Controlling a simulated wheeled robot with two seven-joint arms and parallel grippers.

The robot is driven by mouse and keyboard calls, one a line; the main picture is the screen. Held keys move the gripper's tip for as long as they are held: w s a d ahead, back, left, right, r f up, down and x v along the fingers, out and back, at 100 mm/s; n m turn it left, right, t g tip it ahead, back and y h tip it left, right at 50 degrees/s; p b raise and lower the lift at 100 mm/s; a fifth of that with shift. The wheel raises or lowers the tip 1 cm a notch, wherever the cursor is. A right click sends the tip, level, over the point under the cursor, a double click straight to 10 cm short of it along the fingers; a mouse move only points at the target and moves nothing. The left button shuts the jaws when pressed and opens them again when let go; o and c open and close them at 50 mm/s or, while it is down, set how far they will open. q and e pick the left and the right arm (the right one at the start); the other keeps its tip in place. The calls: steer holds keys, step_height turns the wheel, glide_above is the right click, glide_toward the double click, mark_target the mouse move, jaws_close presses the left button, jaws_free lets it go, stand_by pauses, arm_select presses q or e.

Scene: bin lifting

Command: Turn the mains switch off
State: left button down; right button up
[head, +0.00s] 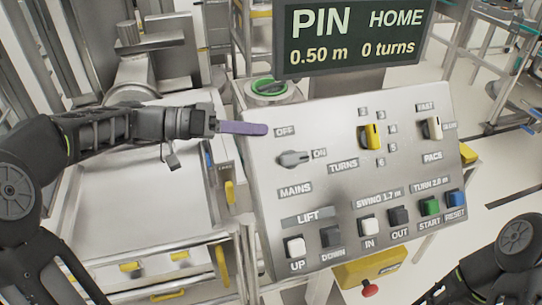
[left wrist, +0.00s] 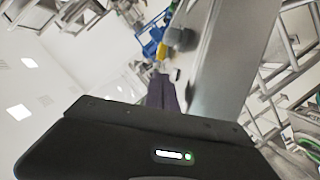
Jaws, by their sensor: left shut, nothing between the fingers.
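The mains switch (head: 294,159) is a grey knob on the left of the sloped control panel (head: 330,125), above the word MAINS. OFF is printed above it and ON to its right; its handle lies nearly level, its right end towards ON. My left gripper (head: 264,130) is shut and empty, its purple-grey fingers at the panel's left edge beside OFF, up and left of the knob. I cannot tell whether they touch the panel. The fingers also show in the left wrist view (left wrist: 162,92). My right arm shows at lower right, its gripper out of view.
A display (head: 350,38) reads PIN, HOME, 0.50 m and 0 turns. The panel also has a yellow turns knob (head: 371,136), a pace knob (head: 433,128) and a row of push buttons (head: 369,226). A red-tipped yellow box (head: 370,268) hangs below.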

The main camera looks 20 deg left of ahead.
mark_target(294, 159)
arm_select(q)
steer(key=p+x, duration=0.1)
steer(key=x, duration=0.2)
steer(key=shift+s+d+r, duration=0.1)
steer(key=shift+s+r, duration=0.05)
steer(key=shift+s+d+f+p, duration=0.2)
steer(key=shift+s+f, duration=0.15)
steer(key=shift+f, duration=0.15)
steer(key=shift+s+d+f+p, duration=0.15)
steer(key=shift+s+f, duration=0.2)
steer(key=shift+f, duration=0.1)
steer(key=shift+s+d+f, duration=0.2)
steer(key=shift+s+f, duration=0.05)
steer(key=shift+f, duration=0.3)
arm_select(e)
step_height(294, 159, up, 2)
steer(key=shift+s+d+r, duration=0.1)
steer(key=shift+r, duration=0.1)
steer(key=shift+f, duration=0.1)
